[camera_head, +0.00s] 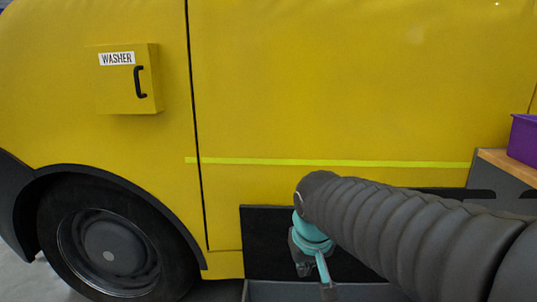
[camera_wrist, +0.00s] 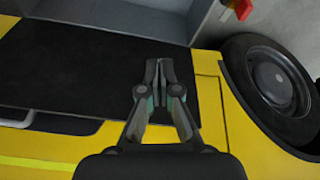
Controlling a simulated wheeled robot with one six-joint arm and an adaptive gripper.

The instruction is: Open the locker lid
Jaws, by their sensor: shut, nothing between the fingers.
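A flat black panel (camera_head: 268,238) stands against the lower side of the yellow vehicle, above a grey box edge (camera_head: 275,292); it appears to be the locker lid, but I cannot tell for sure. The black panel (camera_wrist: 75,62) also fills the left of the wrist view, beside grey walls (camera_wrist: 135,14). My gripper (camera_wrist: 162,66) is shut and empty, in front of the black panel in the wrist view. I cannot tell whether it touches it. In the head view my arm hides much of the panel and box.
The yellow vehicle (camera_head: 330,80) fills the background, with a small washer box (camera_head: 125,98) and its black handle at upper left. A wheel (camera_head: 108,250) is at lower left. A purple bin (camera_head: 524,138) stands on a wood-topped grey unit (camera_head: 503,160) at right.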

